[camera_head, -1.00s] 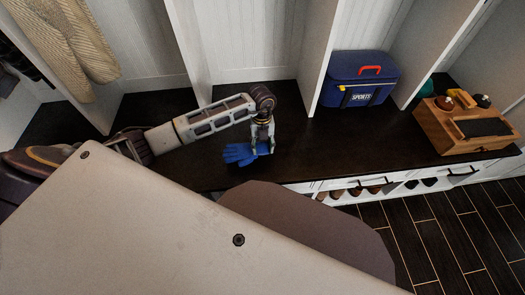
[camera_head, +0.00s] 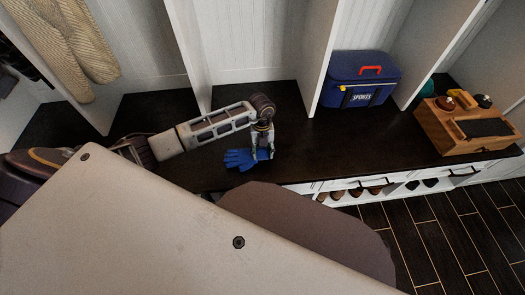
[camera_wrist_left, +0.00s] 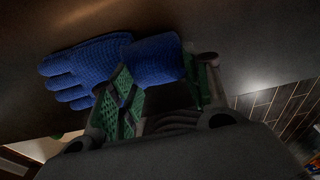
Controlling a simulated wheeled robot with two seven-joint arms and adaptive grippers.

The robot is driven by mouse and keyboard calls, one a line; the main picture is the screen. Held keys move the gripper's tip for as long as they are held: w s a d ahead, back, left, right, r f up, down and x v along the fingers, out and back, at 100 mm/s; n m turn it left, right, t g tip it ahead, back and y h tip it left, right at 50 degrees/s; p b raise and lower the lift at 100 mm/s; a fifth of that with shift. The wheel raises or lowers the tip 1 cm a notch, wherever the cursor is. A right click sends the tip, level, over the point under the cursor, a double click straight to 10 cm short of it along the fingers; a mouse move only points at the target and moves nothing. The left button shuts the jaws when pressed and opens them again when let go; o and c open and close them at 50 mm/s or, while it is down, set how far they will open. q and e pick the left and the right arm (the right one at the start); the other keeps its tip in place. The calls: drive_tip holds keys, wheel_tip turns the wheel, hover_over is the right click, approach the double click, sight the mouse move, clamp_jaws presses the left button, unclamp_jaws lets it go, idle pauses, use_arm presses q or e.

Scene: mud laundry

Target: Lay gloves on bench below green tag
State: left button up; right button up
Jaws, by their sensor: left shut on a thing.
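The blue gloves (camera_head: 240,158) are at the dark bench (camera_head: 330,140), near its front edge, in the middle bay. My left gripper (camera_head: 262,153) is shut on their cuff end, with the fingers of the gloves pointing left. In the left wrist view the blue knit gloves (camera_wrist_left: 95,68) extend left from between the green-padded fingers of my left gripper (camera_wrist_left: 165,88). I cannot tell whether the gloves touch the bench top. No green tag shows in these views. My right gripper is not in view.
A blue sports cooler (camera_head: 360,78) with a red handle stands on the bench to the right. A wooden shoe-care box (camera_head: 465,127) sits at the far right. White dividers (camera_head: 325,55) split the bays. Shoes (camera_head: 355,190) fill cubbies below.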

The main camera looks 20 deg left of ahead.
use_arm(q)
drive_tip(key=o, duration=0.9)
drive_tip(key=shift+f, duration=0.1)
drive_tip(key=shift+c, duration=0.2)
drive_tip(key=shift+o, duration=0.8)
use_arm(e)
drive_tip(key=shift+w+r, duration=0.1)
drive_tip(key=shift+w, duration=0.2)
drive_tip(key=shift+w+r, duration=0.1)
use_arm(q)
drive_tip(key=shift+w+a+r, duration=0.1)
drive_tip(key=shift+r, duration=0.55)
wheel_tip(320, 180, up, 11)
drive_tip(key=w+p, duration=0.1)
drive_tip(key=p, duration=0.1)
drive_tip(key=shift+a, duration=0.3)
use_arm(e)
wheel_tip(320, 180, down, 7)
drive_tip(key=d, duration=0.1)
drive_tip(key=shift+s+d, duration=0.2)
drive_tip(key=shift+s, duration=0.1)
